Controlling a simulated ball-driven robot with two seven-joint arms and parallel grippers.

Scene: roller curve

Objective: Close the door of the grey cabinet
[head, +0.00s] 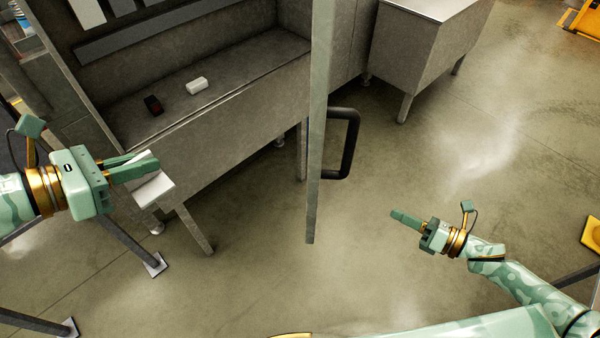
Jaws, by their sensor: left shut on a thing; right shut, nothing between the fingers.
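The grey cabinet (225,115) stands on legs at the upper left. Its front is open and shows a shelf. Its door (318,110) stands open, seen nearly edge-on as a tall strip in the middle. A black handle (350,145) sticks out from the door's right side. My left gripper (146,165) is at the cabinet's near left corner, shut on a pale block (154,190) that shows below the fingers. My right gripper (404,217) is shut and empty, to the right of and below the handle, apart from it.
On the shelf lie a white block (197,85) and a small black-and-red item (153,105). Another grey cabinet (415,50) stands at the upper right. Yellow objects (590,235) show at the right edge. The floor (480,130) around the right gripper is clear.

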